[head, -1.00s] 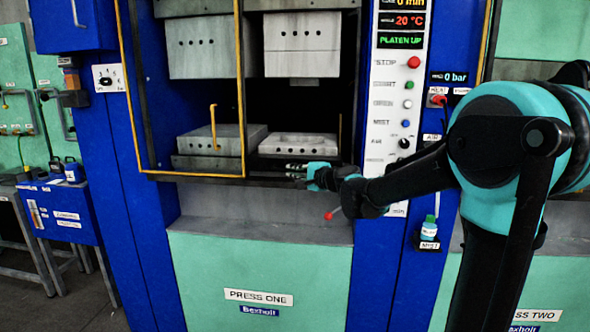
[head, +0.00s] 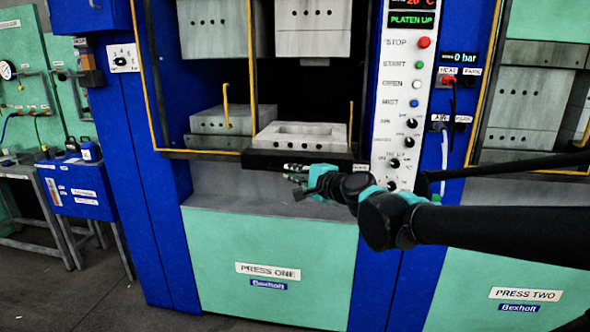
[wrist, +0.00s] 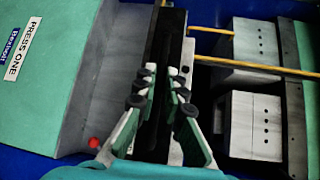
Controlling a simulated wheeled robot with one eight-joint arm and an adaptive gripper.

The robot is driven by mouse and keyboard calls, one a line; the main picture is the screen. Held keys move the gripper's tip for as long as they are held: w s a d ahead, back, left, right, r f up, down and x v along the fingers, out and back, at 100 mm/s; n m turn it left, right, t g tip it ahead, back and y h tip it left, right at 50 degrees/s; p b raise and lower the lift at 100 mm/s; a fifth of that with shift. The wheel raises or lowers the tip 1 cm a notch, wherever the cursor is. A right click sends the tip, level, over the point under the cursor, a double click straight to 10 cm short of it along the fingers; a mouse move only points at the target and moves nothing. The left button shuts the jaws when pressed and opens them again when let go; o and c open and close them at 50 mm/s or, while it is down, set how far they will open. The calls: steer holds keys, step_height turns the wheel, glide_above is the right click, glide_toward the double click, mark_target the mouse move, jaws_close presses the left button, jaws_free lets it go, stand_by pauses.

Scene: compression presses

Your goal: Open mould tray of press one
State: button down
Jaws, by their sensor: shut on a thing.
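The press one mould tray is the dark slide (head: 300,160) under the right-hand lower mould block in the head view. Its front stands out past the yellow-edged guard frame. The pale lower mould (head: 268,140) on it has an open rectangular cavity. My gripper (head: 296,172) is at the tray's front edge, shut on it. In the wrist view my gripper (wrist: 160,76) has its fingertips against the dark tray front (wrist: 166,40). The exact grip point is partly hidden by the fingers.
The left lower block (head: 215,122) sits behind the yellow guard frame (head: 162,90). Upper blocks (head: 312,30) hang clear above. A red knob (wrist: 93,142) is near my gripper in the wrist view.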

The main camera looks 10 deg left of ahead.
steer(key=shift+s+f, duration=0.2)
steer(key=shift+s, duration=0.1)
steer(key=c, duration=1.9)
jaws_free()
steer(key=shift+w+a, duration=0.1)
steer(key=shift+a, duration=0.05)
steer(key=o, duration=0.3)
steer(key=shift+w, duration=0.1)
steer(key=v, duration=1.2)
